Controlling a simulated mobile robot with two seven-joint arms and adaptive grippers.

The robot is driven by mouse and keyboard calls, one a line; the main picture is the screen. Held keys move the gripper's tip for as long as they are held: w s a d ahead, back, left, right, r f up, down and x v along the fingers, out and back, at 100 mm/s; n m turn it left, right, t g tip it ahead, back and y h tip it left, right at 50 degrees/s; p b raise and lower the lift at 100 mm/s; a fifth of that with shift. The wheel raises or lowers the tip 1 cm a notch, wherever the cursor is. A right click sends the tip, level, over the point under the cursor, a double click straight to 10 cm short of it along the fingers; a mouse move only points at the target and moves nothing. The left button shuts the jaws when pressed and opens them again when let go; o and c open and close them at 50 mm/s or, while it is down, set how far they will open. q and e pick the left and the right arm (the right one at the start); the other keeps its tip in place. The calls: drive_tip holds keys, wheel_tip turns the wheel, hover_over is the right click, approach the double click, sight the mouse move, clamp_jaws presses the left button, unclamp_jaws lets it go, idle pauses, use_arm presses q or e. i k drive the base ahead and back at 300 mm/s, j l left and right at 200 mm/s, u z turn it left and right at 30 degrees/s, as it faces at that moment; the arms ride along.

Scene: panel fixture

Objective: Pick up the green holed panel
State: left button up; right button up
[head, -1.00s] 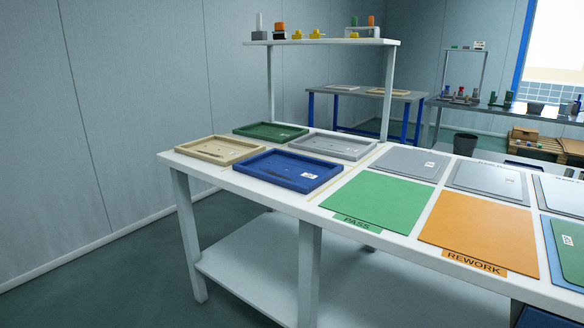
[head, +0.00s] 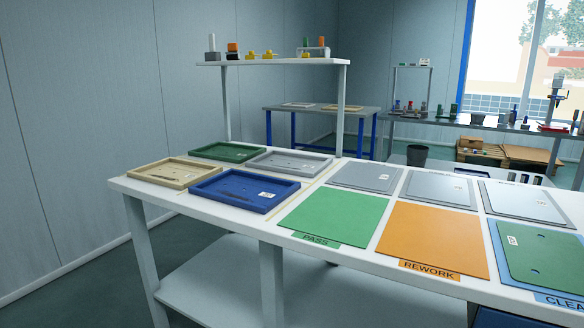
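The green holed panel (head: 543,257) lies flat at the right end of the white table, on a blue mat (head: 509,274) whose label reads "CLEA" before the picture's edge cuts it off. The panel has small round holes and a white label near its upper left corner. Its right side runs close to the picture's edge. Neither of my grippers shows in the head view.
The white table (head: 195,208) also bears a green PASS mat (head: 334,215), an orange REWORK mat (head: 432,239), and grey panels (head: 438,188) behind them. Beige (head: 170,173), green (head: 226,151), grey (head: 290,163) and blue (head: 245,190) trays stand at left. A raised shelf (head: 272,62) stands behind.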

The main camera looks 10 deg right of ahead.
sight(237, 155)
drive_tip(key=i+z, duration=0.1)
drive_tip(key=z, duration=0.3)
drive_tip(key=j+z, duration=0.1)
drive_tip(key=z, duration=0.3)
drive_tip(key=i+j+z, duration=0.1)
drive_tip(key=z, duration=0.3)
drive_tip(key=j+z, duration=0.1)
drive_tip(key=z, duration=0.25)
drive_tip(key=i+j+z, duration=0.2)
drive_tip(key=j, duration=0.35)
drive_tip(key=j+z, duration=0.15)
drive_tip(key=j, duration=0.35)
drive_tip(key=j+u, duration=0.4)
drive_tip(key=j, duration=0.75)
drive_tip(key=j+u, duration=0.2)
drive_tip(key=j, duration=0.95)
drive_tip(key=j+z, duration=0.1)
drive_tip(key=j, duration=1.05)
drive_tip(key=j+z, duration=0.25)
drive_tip(key=j, duration=0.3)
drive_tip(key=k+j+z, duration=0.25)
drive_tip(key=j, duration=0.25)
drive_tip(key=i+j, duration=0.05)
drive_tip(key=i, duration=0.05)
